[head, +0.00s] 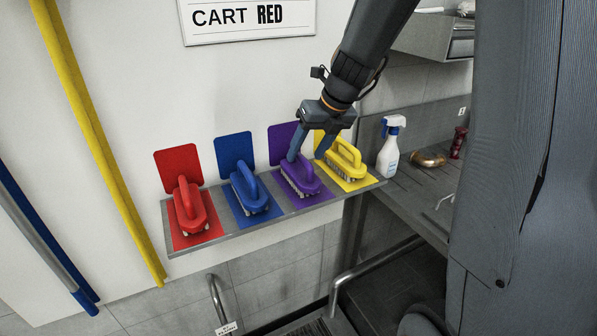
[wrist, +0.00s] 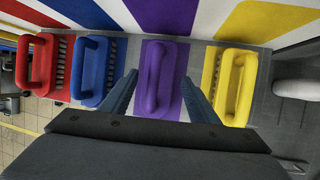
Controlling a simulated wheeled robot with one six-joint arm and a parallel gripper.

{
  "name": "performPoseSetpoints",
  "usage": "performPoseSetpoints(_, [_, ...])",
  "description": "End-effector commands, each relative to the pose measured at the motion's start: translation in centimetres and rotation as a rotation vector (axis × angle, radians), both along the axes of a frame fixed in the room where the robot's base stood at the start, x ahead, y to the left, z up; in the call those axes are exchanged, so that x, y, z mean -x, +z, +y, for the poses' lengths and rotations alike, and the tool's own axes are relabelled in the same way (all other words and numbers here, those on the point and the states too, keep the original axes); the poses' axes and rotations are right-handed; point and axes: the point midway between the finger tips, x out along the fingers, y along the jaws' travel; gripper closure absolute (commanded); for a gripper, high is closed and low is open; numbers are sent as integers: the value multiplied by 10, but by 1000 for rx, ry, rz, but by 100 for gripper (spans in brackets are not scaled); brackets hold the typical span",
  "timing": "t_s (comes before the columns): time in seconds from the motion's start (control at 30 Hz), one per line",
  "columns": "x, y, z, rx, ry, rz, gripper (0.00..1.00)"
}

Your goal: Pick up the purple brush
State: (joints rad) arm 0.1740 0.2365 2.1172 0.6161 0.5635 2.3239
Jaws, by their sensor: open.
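The purple brush (head: 300,180) lies on a purple patch of the wall shelf, between the blue brush (head: 248,192) and the yellow brush (head: 344,160). Its looped handle faces up. In the wrist view the purple brush (wrist: 156,78) sits ahead, between the two fingers. My gripper (head: 307,158) is open and empty, with its fingers apart at the purple brush's handle in the head view. In the wrist view my gripper (wrist: 161,85) has one finger on each side of the brush's near end. I cannot tell whether either finger touches it.
A red brush (head: 188,207) lies at the shelf's left end. The grey shelf (head: 218,232) has coloured panels behind it. A spray bottle (head: 389,146) stands on the bench to the right. Yellow (head: 98,140) and blue (head: 45,240) poles lean at left. Neighbouring brushes leave narrow gaps.

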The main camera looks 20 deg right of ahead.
Motion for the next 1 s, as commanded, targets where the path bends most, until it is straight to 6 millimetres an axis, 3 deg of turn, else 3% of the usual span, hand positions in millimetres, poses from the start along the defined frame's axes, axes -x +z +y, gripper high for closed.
performPoseSetpoints(0.5, [-15, -55, 14, 3, 1, 2, 45])
performPoseSetpoints(0.87, [-18, -62, 16, 4, 2, 0, 45])
performPoseSetpoints(1.0, [-18, -61, 16, 3, 2, 0, 68])
